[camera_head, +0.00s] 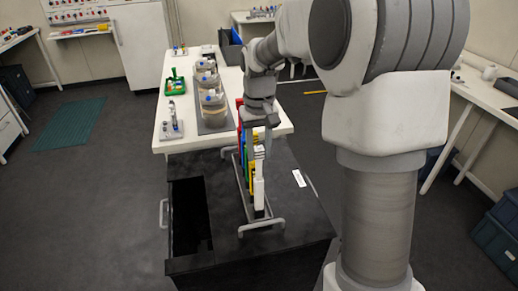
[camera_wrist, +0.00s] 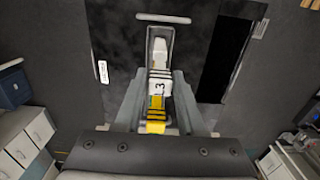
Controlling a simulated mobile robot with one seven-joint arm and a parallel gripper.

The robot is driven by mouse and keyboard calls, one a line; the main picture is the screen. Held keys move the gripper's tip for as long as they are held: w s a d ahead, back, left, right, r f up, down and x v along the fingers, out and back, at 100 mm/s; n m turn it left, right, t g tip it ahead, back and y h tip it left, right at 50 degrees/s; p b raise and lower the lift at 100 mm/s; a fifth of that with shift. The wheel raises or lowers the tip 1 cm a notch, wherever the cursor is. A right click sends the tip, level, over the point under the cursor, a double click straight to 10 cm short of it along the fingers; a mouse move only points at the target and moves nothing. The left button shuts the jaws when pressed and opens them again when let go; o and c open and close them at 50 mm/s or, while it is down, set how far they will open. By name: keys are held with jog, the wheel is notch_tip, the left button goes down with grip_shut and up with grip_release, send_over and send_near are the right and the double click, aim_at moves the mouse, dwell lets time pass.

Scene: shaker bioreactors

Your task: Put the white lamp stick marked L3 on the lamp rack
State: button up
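The white lamp stick (camera_head: 259,188) stands upright at the near end of the lamp rack (camera_head: 243,197), with its lower end down at the rack. In the wrist view its label (camera_wrist: 161,87) shows a 3 and dark bands. My gripper (camera_head: 258,152) points down over the top of the stick. In the wrist view my gripper's fingers (camera_wrist: 161,95) lie on either side of the stick, very close to it. I cannot tell whether they press on it. Whether the stick's foot is fully seated is too small to see.
Yellow, green, blue and red sticks (camera_head: 241,125) stand in the rack behind the white one. The rack is on a black cart top (camera_head: 290,215) with a dark opening (camera_head: 190,215) at left. A white table (camera_head: 150,110) with flasks stands behind.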

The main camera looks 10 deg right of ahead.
jog(key=o, duration=0.4)
notch_tip(320, 180, up, 18)
jog(key=shift+f+p, duration=0.25)
jog(key=shift+p, duration=0.45)
jog(key=shift+s, duration=0.1)
jog(key=s+f+t, duration=0.2)
jog(key=s, duration=0.5)
jog(key=s+f+t, duration=0.1)
jog(key=s+f, duration=0.2)
jog(key=s, duration=0.5)
jog(key=s+f+t, duration=0.2)
jog(key=s, duration=0.6)
jog(key=shift+f+t, duration=0.15)
jog(key=shift+t, duration=0.15)
